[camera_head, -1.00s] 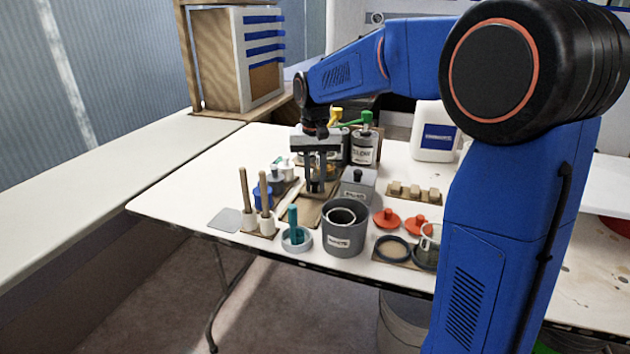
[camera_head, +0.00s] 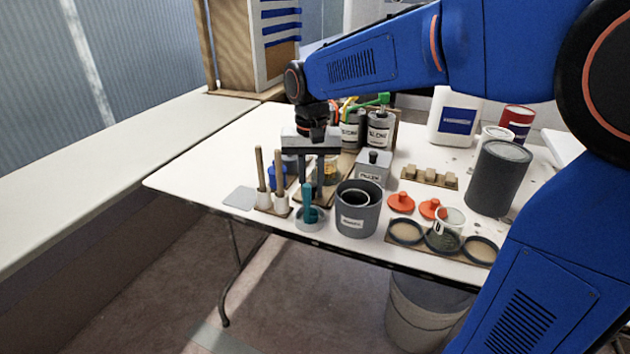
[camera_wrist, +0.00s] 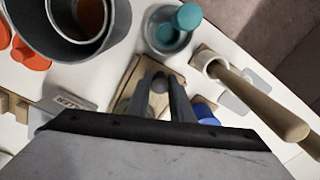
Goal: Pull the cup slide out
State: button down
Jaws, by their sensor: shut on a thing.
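The cup slide appears as a thin wooden board (camera_wrist: 128,85) with a dark round knob (camera_wrist: 160,84) in the wrist view. My gripper (camera_wrist: 163,80) has its two fingers closed around that knob. In the head view, my gripper (camera_head: 311,200) points straight down, just behind a teal-handled brush in a shallow dish (camera_head: 308,219). The fingers and palm hide much of the board. An amber cup (camera_head: 331,172) shows just behind the right finger. Whether it sits on the slide, I cannot tell.
A grey pot (camera_head: 357,222) stands close right of my gripper, with a grey box (camera_head: 373,168) behind it. Wooden-handled tools (camera_head: 264,185) stand close left. Labelled cans (camera_head: 380,130) stand behind. The table's (camera_head: 190,178) left side is clear.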

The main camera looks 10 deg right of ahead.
jog(key=shift+w, duration=0.1)
jog(key=c, duration=1.6)
grip_release()
jog(key=shift+o, duration=0.2)
notch_tip(320, 180, up, 18)
jog(key=shift+f, duration=0.25)
